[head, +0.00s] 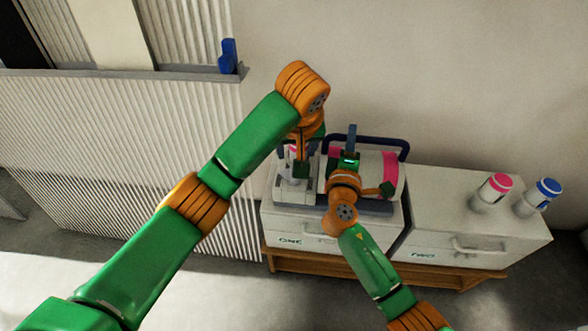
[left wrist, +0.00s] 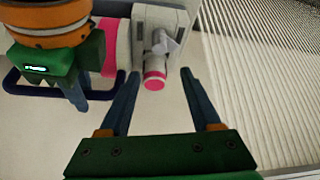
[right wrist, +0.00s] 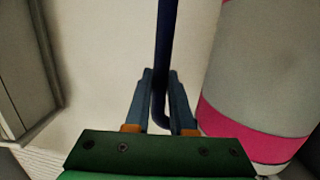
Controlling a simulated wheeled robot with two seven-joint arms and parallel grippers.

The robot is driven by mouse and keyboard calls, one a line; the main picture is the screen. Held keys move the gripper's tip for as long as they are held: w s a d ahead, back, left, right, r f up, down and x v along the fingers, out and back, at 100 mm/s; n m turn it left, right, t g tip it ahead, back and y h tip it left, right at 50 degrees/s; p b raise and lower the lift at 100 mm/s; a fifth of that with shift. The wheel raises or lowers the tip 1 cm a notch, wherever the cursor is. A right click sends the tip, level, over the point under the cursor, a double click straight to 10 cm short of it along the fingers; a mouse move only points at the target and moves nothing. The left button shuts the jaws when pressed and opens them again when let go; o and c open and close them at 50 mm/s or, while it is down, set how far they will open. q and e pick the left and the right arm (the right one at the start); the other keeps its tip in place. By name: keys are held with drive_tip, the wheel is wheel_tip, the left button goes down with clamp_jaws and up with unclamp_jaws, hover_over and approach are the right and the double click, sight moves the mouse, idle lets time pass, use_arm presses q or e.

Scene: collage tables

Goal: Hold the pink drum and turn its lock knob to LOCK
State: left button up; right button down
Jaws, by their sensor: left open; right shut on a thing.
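The pink drum (head: 391,172), whitish with pink bands, lies on its side on a grey stand on the cabinet marked ONE. It shows large in the right wrist view (right wrist: 265,75). My right gripper (right wrist: 160,75) is shut on the dark blue bar (head: 380,139) beside the drum. My left gripper (left wrist: 153,74) is open beside the drum's left end, above the grey block (left wrist: 178,25). A pale lever-like knob (left wrist: 165,43) shows on that block. A white cylinder with a pink end (left wrist: 154,80) lies between the left fingertips in that view; contact cannot be told. No LOCK marking is readable.
A pink-capped bottle (head: 494,190) and a blue-capped bottle (head: 540,196) stand on the cabinet marked TWO (head: 455,220), at the right. A ribbed panel (head: 130,150) fills the left side. The wall is close behind the drum.

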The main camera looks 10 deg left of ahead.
use_arm(q)
drive_tip(key=x, duration=0.7)
drive_tip(key=s+x, duration=0.1)
drive_tip(key=x, duration=0.3)
drive_tip(key=shift+f, duration=0.45)
clamp_jaws()
